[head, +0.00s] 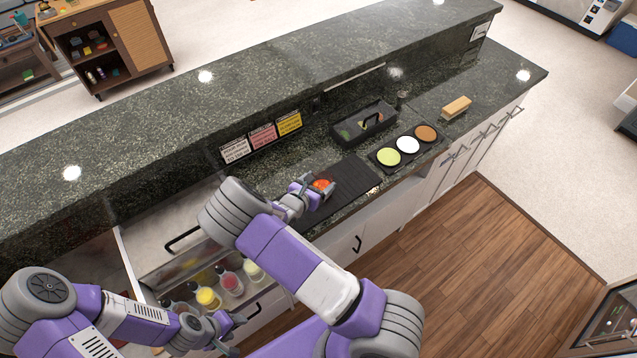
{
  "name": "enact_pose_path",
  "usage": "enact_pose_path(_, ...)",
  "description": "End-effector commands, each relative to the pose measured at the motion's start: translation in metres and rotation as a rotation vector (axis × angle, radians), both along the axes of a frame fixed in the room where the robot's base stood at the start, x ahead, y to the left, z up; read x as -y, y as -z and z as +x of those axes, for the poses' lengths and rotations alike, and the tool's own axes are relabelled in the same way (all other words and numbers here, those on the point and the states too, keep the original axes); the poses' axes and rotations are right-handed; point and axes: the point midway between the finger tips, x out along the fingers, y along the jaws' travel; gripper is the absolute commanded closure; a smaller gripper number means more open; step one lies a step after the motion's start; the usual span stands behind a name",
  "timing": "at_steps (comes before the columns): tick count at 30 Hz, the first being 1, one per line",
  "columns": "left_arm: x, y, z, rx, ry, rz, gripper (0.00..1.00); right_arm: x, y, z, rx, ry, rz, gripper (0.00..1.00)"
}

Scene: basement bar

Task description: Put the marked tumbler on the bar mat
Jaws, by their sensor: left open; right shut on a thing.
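The black bar mat (352,178) lies on the lower counter, ribbed and rectangular. My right gripper (318,189) is over the mat's left part, shut on a small tumbler (322,183) with an orange-red top. The gripper's fingers hide much of the tumbler, so its mark does not show clearly. I cannot tell whether its base touches the mat. My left gripper (238,333) is open and empty, low in front of the counter, near the open drawer.
Three small signs (262,137) stand against the raised ledge.

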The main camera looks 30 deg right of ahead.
Motion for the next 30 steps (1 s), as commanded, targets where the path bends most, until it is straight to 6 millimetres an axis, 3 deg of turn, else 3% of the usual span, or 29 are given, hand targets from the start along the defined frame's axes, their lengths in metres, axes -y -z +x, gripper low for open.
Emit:
enact_pose_path(10, 0.0, 0.004, 0.0, 0.0, 0.0, 0.0, 0.49, 0.0, 0.003, 0.0, 0.002, 0.0, -0.001, 0.99)
enact_pose_path(11, 0.0, 0.003, 0.0, 0.0, 0.0, 0.0, 0.49, 0.0, 0.003, 0.0, 0.0, 0.0, 0.001, 0.2)
enact_pose_path(15, 0.0, 0.002, 0.0, 0.0, 0.0, 0.0, 0.49, 0.0, 0.003, 0.0, 0.001, 0.0, 0.0, 0.0)
enact_pose_path(25, 0.0, -0.002, 0.0, 0.0, 0.0, 0.0, 0.49, -0.001, -0.003, 0.0, 0.001, 0.0, 0.0, 0.0)
enact_pose_path(30, 0.0, 0.001, 0.0, 0.0, 0.0, 0.0, 0.49, -0.026, -0.012, -0.012, 0.001, -0.002, 0.002, 0.0)
